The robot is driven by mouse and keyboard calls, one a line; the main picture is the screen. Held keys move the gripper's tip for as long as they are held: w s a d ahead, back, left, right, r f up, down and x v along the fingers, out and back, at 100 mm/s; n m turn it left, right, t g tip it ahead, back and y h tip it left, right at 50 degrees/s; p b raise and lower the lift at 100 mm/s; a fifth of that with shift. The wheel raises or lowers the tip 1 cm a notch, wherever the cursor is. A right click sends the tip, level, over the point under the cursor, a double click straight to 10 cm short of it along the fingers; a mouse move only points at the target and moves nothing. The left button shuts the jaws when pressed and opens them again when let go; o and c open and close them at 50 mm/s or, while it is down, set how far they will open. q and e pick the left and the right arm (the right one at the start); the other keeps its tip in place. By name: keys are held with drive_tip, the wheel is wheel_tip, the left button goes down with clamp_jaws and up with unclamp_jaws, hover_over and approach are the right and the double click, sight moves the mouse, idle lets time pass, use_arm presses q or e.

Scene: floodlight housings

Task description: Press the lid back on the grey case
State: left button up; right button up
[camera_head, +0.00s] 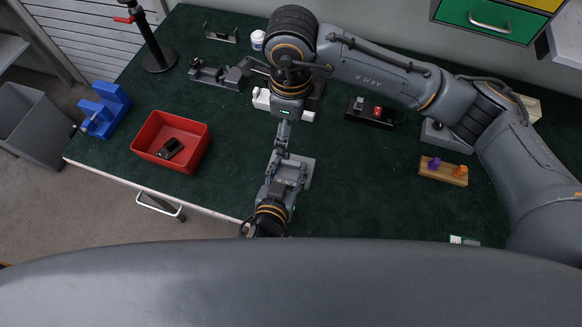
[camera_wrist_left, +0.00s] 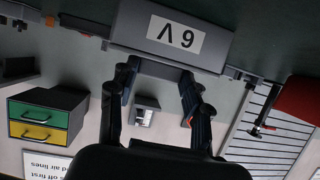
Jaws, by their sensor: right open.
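The grey case (camera_head: 308,172) lies on the dark green bench top, at the middle of the head view. In the left wrist view, a grey box face with a "9 V" label (camera_wrist_left: 174,36) fills the top centre. I cannot make out the lid apart from the case. My left gripper (camera_head: 287,170) is at the case, its fingers apart; the wrist view shows its fingertips (camera_wrist_left: 160,70) against the box's near edge. I cannot tell whether they clamp it. My right gripper (camera_head: 283,150) points down just behind the case, open, its tips partly hidden.
A red bin (camera_head: 148,132) with a black item stands left, beside a blue fixture (camera_head: 104,108). A wooden block with coloured pegs (camera_head: 443,172) and a black switch box (camera_head: 373,112) lie right. A white part (camera_head: 262,99) lies behind. Bench is clear between bin and case.

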use_arm(q)
clamp_jaws()
use_arm(e)
drive_tip(key=shift+o, duration=1)
drive_tip(key=shift+r, duration=0.1)
wheel_tip(320, 180, up, 12)
use_arm(q)
drive_tip(key=o, duration=1.2)
unclamp_jaws()
